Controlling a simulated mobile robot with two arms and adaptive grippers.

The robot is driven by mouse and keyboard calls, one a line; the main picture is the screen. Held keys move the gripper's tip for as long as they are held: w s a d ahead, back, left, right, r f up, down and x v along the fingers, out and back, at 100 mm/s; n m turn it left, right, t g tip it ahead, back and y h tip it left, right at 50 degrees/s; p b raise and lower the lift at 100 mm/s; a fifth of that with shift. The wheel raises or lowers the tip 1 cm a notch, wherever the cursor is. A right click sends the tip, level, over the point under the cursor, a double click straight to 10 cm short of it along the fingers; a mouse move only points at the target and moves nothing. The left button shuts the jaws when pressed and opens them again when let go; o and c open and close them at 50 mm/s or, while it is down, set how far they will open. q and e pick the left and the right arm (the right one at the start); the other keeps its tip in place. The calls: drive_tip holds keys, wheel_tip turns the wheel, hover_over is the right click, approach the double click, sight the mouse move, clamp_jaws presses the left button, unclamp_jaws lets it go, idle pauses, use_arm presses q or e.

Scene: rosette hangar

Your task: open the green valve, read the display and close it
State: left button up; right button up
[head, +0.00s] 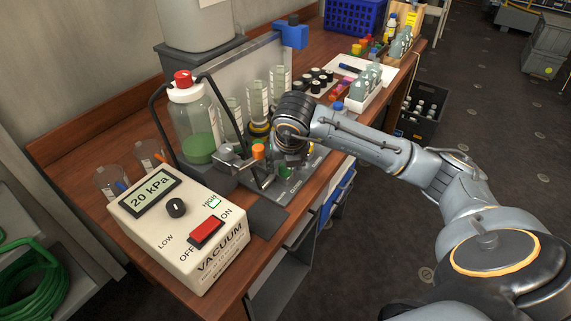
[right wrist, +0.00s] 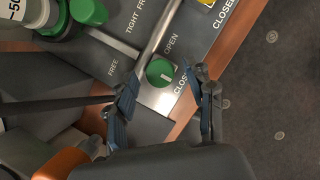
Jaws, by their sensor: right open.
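The green valve knob (right wrist: 160,71) shows in the right wrist view, round with a pale mark on its face, between the labels OPEN and CLOSED on a grey panel. My right gripper (right wrist: 165,96) is open. Its two blue-padded fingers stand either side of the line to the knob, and I see no contact. In the head view my right gripper (head: 288,152) hangs over the panel, its fingertips hard to make out. The display (head: 150,193) on the cream vacuum box (head: 190,262) reads 20 kPa. My left gripper is not in view.
A red-capped bottle (head: 194,125) with green liquid stands behind the panel. An orange knob (head: 258,151) is close to my gripper. The box has a black dial (head: 176,208) and red switch (head: 206,232). A white rack (head: 360,94) with bottles stands further right.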

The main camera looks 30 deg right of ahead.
drive_tip(key=v, duration=1.1)
drive_tip(key=shift+r, duration=0.2)
drive_tip(key=shift+s, duration=0.15)
